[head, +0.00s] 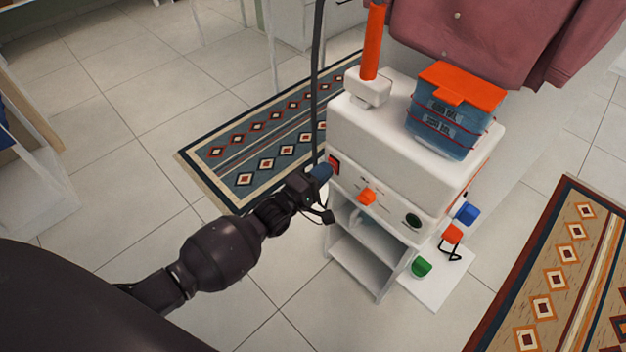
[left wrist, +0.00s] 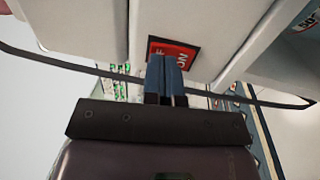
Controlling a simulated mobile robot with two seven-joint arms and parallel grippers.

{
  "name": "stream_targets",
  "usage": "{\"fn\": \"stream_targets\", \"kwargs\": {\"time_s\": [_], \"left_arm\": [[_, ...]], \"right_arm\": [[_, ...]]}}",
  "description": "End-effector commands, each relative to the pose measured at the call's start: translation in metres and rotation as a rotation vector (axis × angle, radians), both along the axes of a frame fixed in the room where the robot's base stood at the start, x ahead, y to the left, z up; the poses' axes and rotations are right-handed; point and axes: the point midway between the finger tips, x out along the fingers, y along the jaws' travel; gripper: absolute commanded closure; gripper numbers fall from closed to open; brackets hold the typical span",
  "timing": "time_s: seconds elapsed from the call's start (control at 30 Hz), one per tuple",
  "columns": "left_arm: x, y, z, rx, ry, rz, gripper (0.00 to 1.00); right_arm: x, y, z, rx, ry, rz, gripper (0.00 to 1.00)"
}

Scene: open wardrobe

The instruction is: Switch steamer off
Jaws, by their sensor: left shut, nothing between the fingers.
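The steamer (head: 385,140) is a white boxy unit with a blue water tank (head: 440,125) under an orange lid and an orange upright pole (head: 373,42). Its red switch (head: 334,164) is at the left end of the front face. In the left wrist view the red switch (left wrist: 186,50) shows part of its white lettering, with "ON" readable on the right half. My left gripper (head: 321,172) is shut and empty, its blue fingertips right in front of the switch. The fingers cover the lower middle of the switch, and I cannot tell whether they touch it. My right gripper is not in view.
An orange knob (head: 366,197) and a dark green knob (head: 412,220) sit on the front face. A dark hose (head: 315,90) runs upright beside the left gripper. A pink garment (head: 490,35) hangs behind. Patterned rugs (head: 250,140) lie on the tiled floor, open at left.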

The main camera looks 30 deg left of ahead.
Motion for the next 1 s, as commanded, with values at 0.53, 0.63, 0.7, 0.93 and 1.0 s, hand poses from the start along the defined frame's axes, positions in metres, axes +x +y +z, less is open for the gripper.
{"fn": "stream_targets", "kwargs": {"time_s": [0.53,0.63,0.7,0.93,1.0], "left_arm": [[0.008,-0.003,0.004,0.003,0.004,0.0,1.0],[0.013,-0.004,0.011,0.013,0.031,0.0,1.0],[0.017,-0.005,0.016,0.027,0.06,0.0,1.0],[0.021,-0.007,0.015,0.032,0.081,-0.001,1.0],[0.021,-0.007,0.016,0.031,0.08,0.0,1.0]], "right_arm": [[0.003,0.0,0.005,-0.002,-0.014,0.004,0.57],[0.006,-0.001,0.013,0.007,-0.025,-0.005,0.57],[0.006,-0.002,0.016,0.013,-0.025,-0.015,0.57],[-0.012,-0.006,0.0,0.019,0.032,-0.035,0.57],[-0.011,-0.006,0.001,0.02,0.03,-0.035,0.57]]}}
